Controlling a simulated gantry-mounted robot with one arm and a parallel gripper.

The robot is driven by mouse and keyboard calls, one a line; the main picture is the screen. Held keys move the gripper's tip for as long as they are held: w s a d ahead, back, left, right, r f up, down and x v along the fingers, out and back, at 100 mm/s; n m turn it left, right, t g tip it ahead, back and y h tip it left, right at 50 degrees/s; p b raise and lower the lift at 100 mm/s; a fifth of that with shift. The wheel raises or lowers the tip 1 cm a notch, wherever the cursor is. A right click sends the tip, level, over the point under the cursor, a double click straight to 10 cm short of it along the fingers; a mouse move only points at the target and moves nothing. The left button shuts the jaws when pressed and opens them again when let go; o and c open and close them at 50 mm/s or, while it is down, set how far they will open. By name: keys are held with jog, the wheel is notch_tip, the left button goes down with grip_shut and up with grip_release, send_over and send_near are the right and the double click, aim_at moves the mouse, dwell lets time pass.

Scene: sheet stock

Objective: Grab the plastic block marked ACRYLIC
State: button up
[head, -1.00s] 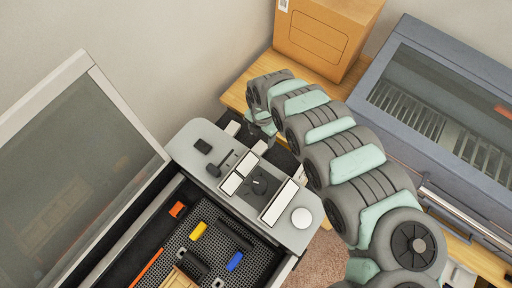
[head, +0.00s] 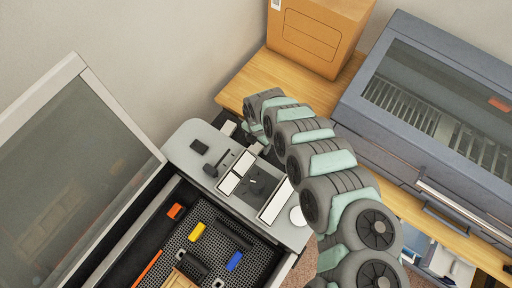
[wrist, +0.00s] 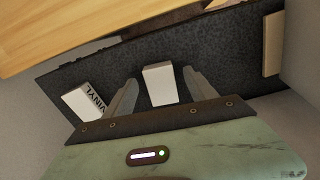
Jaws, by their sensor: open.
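In the wrist view my gripper (wrist: 161,78) is open, its two grey fingers apart. A pale block (wrist: 159,84) stands between the fingers, with clear gaps on both sides. No lettering shows on it. A white block marked VINYL (wrist: 83,102) lies left of the left finger. A third, beige block (wrist: 272,45) is far right, with no readable marking. I cannot read ACRYLIC on any block.
The blocks rest on a dark speckled surface (wrist: 225,55) beside a wooden edge (wrist: 60,30). In the head view an open-lidded machine (head: 185,150) is at left. A cardboard box (head: 318,35) and a blue-grey machine (head: 400,150) stand on the wooden bench (head: 240,90).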

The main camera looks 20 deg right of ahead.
jog(key=shift+c, duration=0.2)
grip_shut()
dwell(0.4)
